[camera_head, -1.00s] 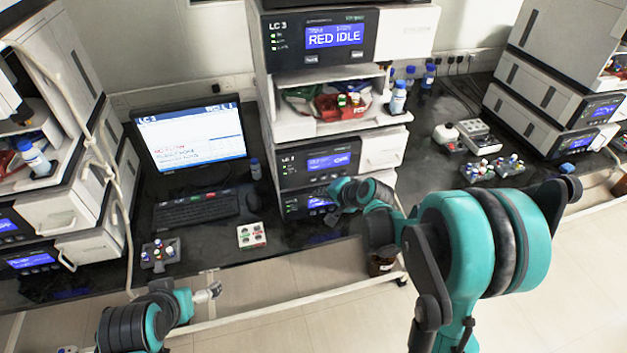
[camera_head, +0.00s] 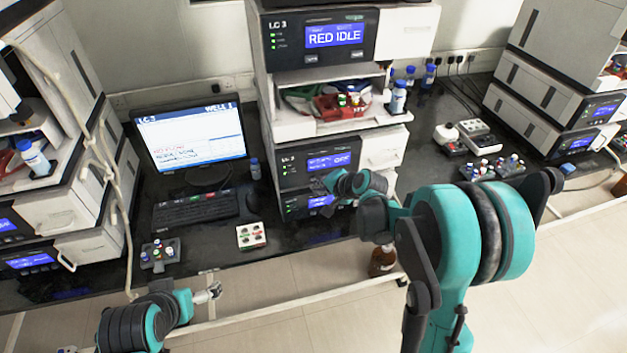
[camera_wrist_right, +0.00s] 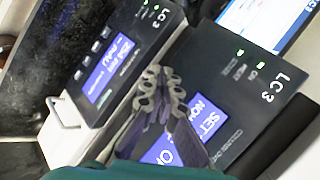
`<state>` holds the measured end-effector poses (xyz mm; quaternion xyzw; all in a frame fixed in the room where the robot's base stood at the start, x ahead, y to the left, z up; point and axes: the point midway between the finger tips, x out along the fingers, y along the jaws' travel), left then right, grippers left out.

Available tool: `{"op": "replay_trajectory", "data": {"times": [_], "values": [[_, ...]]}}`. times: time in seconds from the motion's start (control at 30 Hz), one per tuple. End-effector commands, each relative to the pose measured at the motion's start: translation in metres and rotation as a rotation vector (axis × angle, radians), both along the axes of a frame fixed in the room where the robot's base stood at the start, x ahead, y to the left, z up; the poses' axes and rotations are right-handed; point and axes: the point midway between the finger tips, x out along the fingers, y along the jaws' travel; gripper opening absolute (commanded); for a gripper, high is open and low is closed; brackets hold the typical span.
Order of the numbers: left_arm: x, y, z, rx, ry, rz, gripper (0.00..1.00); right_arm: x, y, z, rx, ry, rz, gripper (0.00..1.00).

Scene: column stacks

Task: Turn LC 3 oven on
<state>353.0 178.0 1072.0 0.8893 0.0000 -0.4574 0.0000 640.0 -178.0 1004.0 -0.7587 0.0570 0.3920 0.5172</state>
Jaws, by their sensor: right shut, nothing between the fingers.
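The LC 3 stack stands at centre in the head view. Its middle module (camera_head: 299,167) has a dark panel with a blue display. In the right wrist view, an LC 3 panel (camera_wrist_right: 240,115) carries small green lights and a blue screen with SET and NOW lines, partly hidden by my fingers. My right gripper (camera_head: 322,184) is in front of the lower two modules; in the right wrist view (camera_wrist_right: 160,78) its fingers are shut and empty, overlapping that panel's edge. I cannot tell whether they touch it. My left gripper (camera_head: 214,291) is low at left, away from the stack; its opening is unclear.
A lower LC 3 panel (camera_head: 292,205) has its own blue screen. Above, an open shelf (camera_head: 350,126) holds bottles and a red tray. A monitor (camera_head: 190,135), keyboard (camera_head: 197,208) and white vial block (camera_head: 251,236) lie to the left. Other stacks stand at both sides.

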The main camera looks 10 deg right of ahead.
Motion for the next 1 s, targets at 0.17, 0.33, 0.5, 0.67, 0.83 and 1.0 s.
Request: {"op": "replay_trajectory", "data": {"times": [0.17,0.33,0.5,0.67,0.83,1.0], "values": [[0.0,0.0,0.0,0.0,0.0,0.0,1.0,-0.0001,0.0,0.0001,0.0,0.0,0.0,0.0],[0.0,0.0,0.0,0.0,0.0,0.0,1.0,-0.0001,-0.0001,0.0,0.0,0.0,0.0,0.0],[0.0,0.0,0.0,0.0,0.0,0.0,1.0,0.0,0.0,0.0,0.0,0.0,0.0,0.0],[0.0,0.0,0.0,0.0,0.0,0.0,1.0,0.0,0.0,0.0,0.0,0.0,0.0,0.0],[0.0,0.0,-0.0007,0.0,0.0,0.0,1.0,0.002,0.0001,-0.0002,0.0,0.0,0.0,0.0],[0.0,0.0,-0.0022,0.0,0.0,0.0,1.0,0.0077,0.0003,-0.0002,0.0,0.0,0.0,0.0]]}}
